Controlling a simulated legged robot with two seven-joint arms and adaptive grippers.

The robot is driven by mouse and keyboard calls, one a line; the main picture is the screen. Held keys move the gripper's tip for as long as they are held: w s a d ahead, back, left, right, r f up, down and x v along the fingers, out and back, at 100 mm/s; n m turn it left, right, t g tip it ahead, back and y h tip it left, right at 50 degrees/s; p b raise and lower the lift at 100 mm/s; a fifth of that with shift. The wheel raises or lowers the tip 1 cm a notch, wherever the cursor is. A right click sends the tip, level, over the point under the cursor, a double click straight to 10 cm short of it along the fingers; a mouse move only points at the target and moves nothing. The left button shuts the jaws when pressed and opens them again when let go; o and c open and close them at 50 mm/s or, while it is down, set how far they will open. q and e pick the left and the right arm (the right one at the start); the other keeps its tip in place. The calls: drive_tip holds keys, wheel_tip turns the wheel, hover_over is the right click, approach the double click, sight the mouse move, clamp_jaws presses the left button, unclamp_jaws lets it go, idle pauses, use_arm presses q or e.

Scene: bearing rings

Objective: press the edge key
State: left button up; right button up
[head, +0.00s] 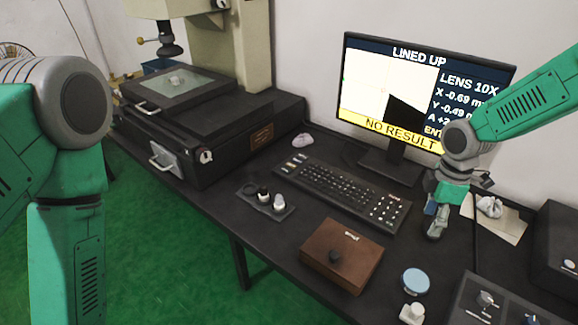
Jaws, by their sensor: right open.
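A black keyboard (328,187) lies on the dark bench in front of the monitor. It has several pale or coloured keys at its left end and a block of white round keys at its right end. The key lettering is too small to read, so I cannot tell which is the edge key. The monitor (389,98) reads "LINED UP", "LENS 10X" and "NO RESULT". My right gripper (434,229) is open, pointing down just right of the keyboard's right end. My left arm is at the left edge; its gripper is out of view.
A measuring microscope (203,118) with a glass stage stands at the back left. A round blue-topped tin (415,282) and control boxes (495,303) are at the right.

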use_arm(q)
drive_tip(key=shift+a, duration=0.15)
drive_tip(key=shift+c, duration=0.5)
clamp_jaws()
idle(0.8)
